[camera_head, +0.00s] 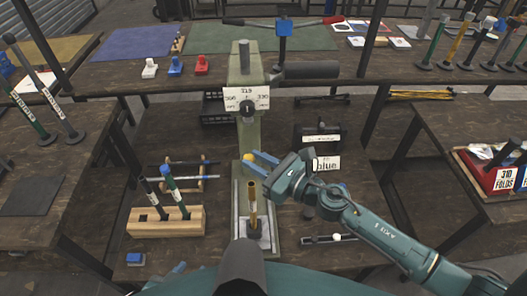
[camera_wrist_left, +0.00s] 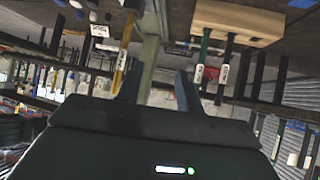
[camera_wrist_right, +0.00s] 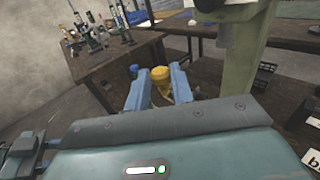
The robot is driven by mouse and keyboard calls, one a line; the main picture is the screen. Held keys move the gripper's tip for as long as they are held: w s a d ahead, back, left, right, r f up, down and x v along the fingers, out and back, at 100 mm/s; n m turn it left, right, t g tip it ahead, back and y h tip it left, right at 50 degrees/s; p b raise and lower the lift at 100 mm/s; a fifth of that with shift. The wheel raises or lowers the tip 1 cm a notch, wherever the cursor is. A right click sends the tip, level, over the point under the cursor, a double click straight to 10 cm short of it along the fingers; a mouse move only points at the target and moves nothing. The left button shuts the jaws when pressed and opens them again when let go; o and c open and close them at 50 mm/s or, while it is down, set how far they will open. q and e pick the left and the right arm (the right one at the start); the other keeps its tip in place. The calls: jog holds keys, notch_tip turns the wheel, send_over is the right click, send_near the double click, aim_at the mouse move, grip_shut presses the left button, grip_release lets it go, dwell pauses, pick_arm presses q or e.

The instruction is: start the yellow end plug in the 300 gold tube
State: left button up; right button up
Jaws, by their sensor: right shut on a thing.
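The gold tube (camera_head: 253,205) stands upright on the base of the green press, with a label on its side. The yellow end plug (camera_head: 249,159) is held between the blue fingers of my right gripper (camera_head: 262,160). In the head view the plug appears above the tube's top, with a gap between them. In the right wrist view the plug (camera_wrist_right: 162,74) sits between the fingertips (camera_wrist_right: 160,88), with part of the gold tube below it. My left gripper (camera_wrist_left: 158,90) is open and empty near the front edge of the bench; only its fingertips show low in the head view.
The press column (camera_head: 246,120) rises right behind the tube and carries number cards. A wooden block (camera_head: 165,221) holding tubes stands to the left, with a blue piece (camera_head: 135,259) in front. A dark tool with a "blue" card (camera_head: 326,163) is right.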

pick_arm(q)
jog(key=shift+f, duration=0.1)
jog(key=b, duration=0.2)
jog(key=d+b, duration=0.1)
jog(key=b, duration=0.1)
jog(key=w+d+f+h+b, duration=0.1)
jog(key=b, duration=0.1)
jog(key=shift+d+m+t, duration=0.2)
jog(key=shift+m+t, duration=0.2)
jog(key=shift+s, duration=0.1)
jog(key=shift+a+f, duration=0.15)
dwell(1.0)
jog(key=shift+f+b, duration=0.1)
jog(key=shift+b, duration=0.2)
dwell(0.4)
jog(key=shift+f, duration=0.1)
jog(key=shift+f+b, duration=0.3)
jog(key=shift+b, duration=0.1)
